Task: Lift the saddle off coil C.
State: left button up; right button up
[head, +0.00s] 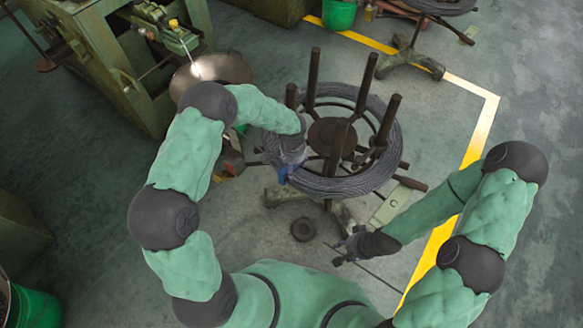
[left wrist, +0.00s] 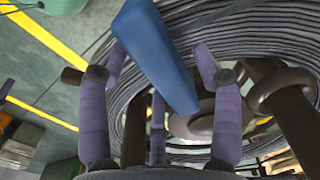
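A thick coil of dark wire (head: 357,187) lies around a stand with several upright brown posts, in the middle of the head view. No letter shows on it. A blue piece (head: 283,174), which looks like the saddle, is at the coil's left side, mostly hidden by my left gripper (head: 290,158). In the left wrist view the blue saddle (left wrist: 155,52) lies tilted between the purple fingers of my left gripper (left wrist: 160,62), against the coil (left wrist: 225,25). The fingers are apart, with a gap at the right finger. My right gripper (head: 345,248) is empty, its fingers spread, low in front of the coil.
A green machine (head: 110,55) with a round pan (head: 212,72) stands at the back left. A dark ring (head: 303,229) lies on the floor in front of the coil stand. A yellow floor line (head: 482,130) runs right of it. The floor at far right is clear.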

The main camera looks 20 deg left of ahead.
pick_arm(q)
jog(key=c, duration=1)
